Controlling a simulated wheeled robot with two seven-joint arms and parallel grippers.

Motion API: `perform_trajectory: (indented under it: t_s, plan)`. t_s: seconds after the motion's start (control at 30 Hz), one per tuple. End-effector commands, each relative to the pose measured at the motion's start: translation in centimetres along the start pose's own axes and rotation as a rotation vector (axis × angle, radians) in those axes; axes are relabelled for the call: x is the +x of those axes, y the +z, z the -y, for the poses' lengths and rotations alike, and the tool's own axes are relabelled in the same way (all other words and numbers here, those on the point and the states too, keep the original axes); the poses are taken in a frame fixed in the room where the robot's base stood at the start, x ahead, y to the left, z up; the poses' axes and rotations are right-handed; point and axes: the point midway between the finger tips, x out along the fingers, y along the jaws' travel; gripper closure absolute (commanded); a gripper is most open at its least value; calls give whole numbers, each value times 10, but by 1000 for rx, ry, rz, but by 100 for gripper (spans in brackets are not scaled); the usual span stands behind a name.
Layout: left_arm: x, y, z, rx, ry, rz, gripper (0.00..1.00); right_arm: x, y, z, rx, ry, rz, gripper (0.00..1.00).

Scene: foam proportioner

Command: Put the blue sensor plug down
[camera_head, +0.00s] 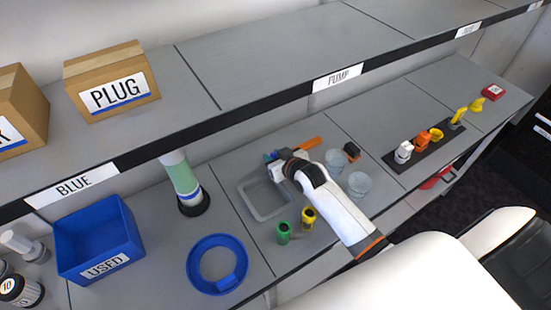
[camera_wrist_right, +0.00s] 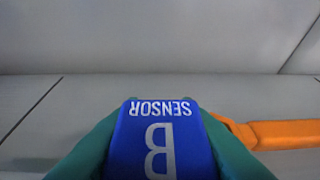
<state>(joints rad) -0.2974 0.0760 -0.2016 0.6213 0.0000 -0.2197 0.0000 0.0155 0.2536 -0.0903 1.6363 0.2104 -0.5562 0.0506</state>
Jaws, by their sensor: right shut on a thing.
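My right gripper (camera_head: 270,157) reaches over the lower grey shelf, beside the back end of a grey shallow tray (camera_head: 244,200). In the right wrist view, its teal fingers (camera_wrist_right: 165,112) are shut on the blue sensor plug (camera_wrist_right: 162,145), gripping it from both sides. The plug's face reads "SENSOR" and "B", upside down in that view. In the head view the plug is mostly hidden at the fingertips. I cannot tell whether it touches the surface beneath. My left gripper is not in view.
An orange tool (camera_head: 308,143) lies close to the gripper. Green (camera_head: 283,232) and yellow (camera_head: 308,217) parts stand in front of the tray. Clear cups (camera_head: 360,184) stand to the right. A blue bin (camera_head: 75,240) and blue ring (camera_head: 197,276) are left. The upper shelf edge overhangs behind.

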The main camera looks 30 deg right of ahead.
Motion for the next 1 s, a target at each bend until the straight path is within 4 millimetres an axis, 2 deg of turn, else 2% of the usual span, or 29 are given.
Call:
perform_trajectory:
  t_s: [0.13, 0.5, 0.53, 0.57, 0.87, 1.0]
  plan:
    - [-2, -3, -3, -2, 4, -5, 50, 7, -13, 0, 1, 0, 0, 94]
    - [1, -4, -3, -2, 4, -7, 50, 9, -17, 0, 1, 0, 1, 94]
    - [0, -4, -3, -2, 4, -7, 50, 9, -17, 0, 0, 0, 1, 68]
    - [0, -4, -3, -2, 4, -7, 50, 9, -16, 0, 0, 0, 1, 63]
    - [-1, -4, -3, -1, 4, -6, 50, 8, -15, 0, 0, 0, 1, 62]
    - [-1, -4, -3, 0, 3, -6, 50, -1, -14, 0, 0, 0, 1, 62]
